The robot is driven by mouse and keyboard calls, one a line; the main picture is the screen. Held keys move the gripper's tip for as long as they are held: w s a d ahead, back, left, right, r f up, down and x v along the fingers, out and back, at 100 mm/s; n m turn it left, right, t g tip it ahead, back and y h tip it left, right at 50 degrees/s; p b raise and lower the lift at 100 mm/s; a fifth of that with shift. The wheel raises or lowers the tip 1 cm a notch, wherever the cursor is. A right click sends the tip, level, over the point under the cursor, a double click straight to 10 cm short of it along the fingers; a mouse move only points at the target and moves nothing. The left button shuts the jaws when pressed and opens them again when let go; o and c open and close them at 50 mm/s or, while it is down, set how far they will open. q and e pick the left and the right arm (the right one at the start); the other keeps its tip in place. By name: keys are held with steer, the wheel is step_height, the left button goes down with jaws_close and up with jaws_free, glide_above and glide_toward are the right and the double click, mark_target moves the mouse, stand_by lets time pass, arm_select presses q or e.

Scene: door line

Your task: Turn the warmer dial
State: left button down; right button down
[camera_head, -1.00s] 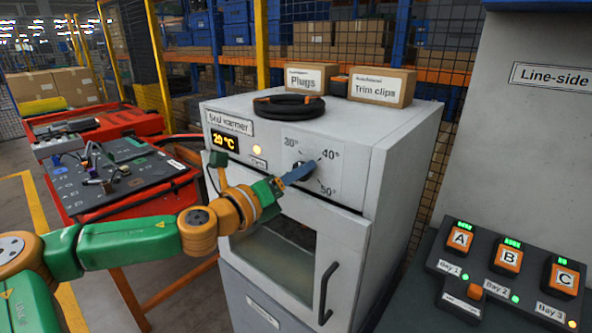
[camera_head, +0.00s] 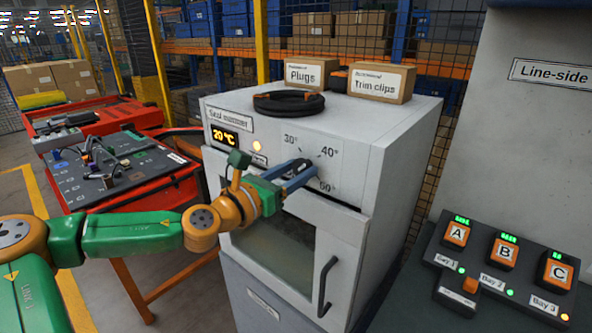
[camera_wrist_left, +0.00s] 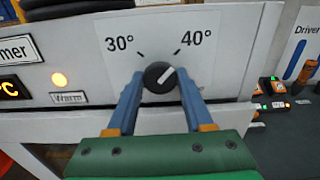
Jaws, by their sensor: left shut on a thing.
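The seal warmer (camera_head: 290,130) is a grey cabinet with a dial on its front panel. In the left wrist view the warmer dial (camera_wrist_left: 158,77) is a round black knob with a white pointer mark slanting up and right, towards the 40° mark. My left gripper (camera_wrist_left: 160,85) has its two blue fingers on either side of the knob, shut on it. In the head view the left gripper (camera_head: 303,172) reaches the panel from the left and its fingers mostly hide the dial. The display (camera_head: 225,138) reads 20 °C, with an amber lamp (camera_head: 257,146) lit beside it. My right gripper is out of view.
A black coil (camera_head: 289,103) and boxes marked Plugs (camera_head: 312,73) and Trim clips (camera_head: 381,83) sit on top of the warmer. Its door handle (camera_head: 327,287) sticks out below. A button panel (camera_head: 500,270) stands at right, a red cart (camera_head: 125,170) at left.

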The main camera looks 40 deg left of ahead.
arm_select(q)
steer(key=shift+f, duration=0.2)
stand_by(0.3)
steer(key=shift+c, duration=1.5)
jaws_free()
steer(key=shift+r, duration=0.1)
steer(key=shift+s+d+b, duration=0.1)
steer(key=shift+s+b, duration=0.1)
steer(key=shift+b, duration=0.15)
steer(key=s+b, duration=0.5)
steer(key=s, duration=0.1)
steer(key=shift+s+a, duration=0.35)
steer(key=shift+s, duration=0.05)
